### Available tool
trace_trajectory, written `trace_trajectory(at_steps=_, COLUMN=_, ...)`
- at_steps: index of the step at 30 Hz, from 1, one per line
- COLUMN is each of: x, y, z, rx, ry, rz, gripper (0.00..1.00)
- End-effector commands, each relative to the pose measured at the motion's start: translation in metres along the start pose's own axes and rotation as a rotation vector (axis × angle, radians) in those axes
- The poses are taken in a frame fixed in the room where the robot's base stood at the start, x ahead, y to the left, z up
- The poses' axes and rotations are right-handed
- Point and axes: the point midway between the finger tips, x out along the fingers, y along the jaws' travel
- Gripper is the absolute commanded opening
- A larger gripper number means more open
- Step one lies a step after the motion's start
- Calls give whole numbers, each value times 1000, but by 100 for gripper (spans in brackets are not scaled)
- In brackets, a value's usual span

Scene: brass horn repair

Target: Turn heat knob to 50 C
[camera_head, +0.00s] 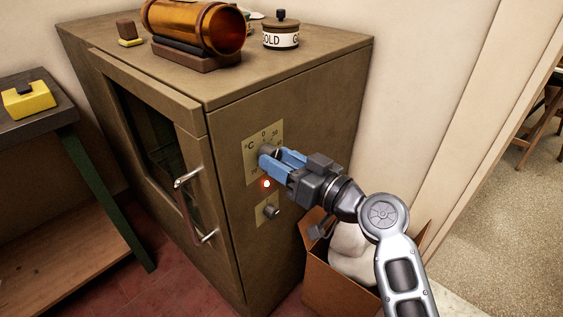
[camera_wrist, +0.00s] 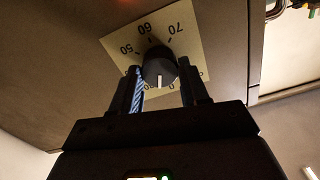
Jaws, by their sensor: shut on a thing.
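The heat knob (camera_wrist: 160,67) is dark and round, on a cream dial plate (camera_head: 264,136) on the oven's right side face. In the wrist view its white mark points down in the picture, away from the 50, 60 and 70 printed on the plate (camera_wrist: 142,37); the number at the mark is hidden. My gripper (camera_head: 273,158) has blue fingers and is shut on the knob, one finger on each side. In the head view the fingers cover part of the knob (camera_head: 266,152).
A red lamp (camera_head: 267,184) glows below the dial, above a smaller lower knob (camera_head: 271,211). The oven (camera_head: 290,101) door with its handle (camera_head: 187,205) is closed. A cardboard box (camera_head: 325,272) with white contents stands beneath my arm. A brass tube (camera_head: 195,27) and a labelled tin (camera_head: 281,33) are on top.

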Motion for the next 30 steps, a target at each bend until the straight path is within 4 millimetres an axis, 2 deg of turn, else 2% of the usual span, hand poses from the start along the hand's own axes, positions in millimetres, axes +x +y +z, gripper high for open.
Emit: trace_trajectory(at_steps=30, x=-1, y=1, z=-1, rx=968, ry=-2, rz=2, gripper=14)
